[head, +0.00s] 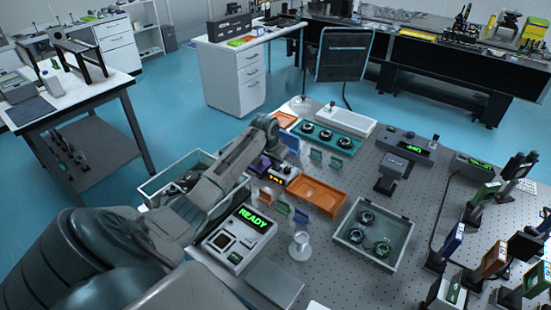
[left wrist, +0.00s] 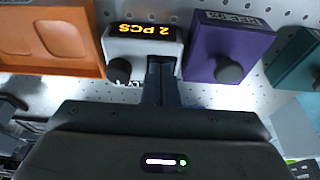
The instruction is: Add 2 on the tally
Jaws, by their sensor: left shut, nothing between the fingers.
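The tally is a small white box (left wrist: 137,62) with a dark display in orange characters that reads "2 PCS" and a black knob at its lower left. It also shows in the head view (head: 284,172), where its orange display is too small to read. My left gripper (left wrist: 162,68) is shut and empty, with its dark fingertips at the right part of the tally's front, beside the knob. I cannot tell whether they touch it. In the head view my left arm reaches in from the left and its gripper (head: 273,155) is close by the tally. My right gripper is not in view.
A purple box with a knob (left wrist: 228,48) stands right of the tally in the left wrist view, and an orange tray (left wrist: 50,40) left of it. In the head view, a READY panel (head: 240,238), a white cup (head: 300,246) and a clear bin (head: 374,232) stand nearby.

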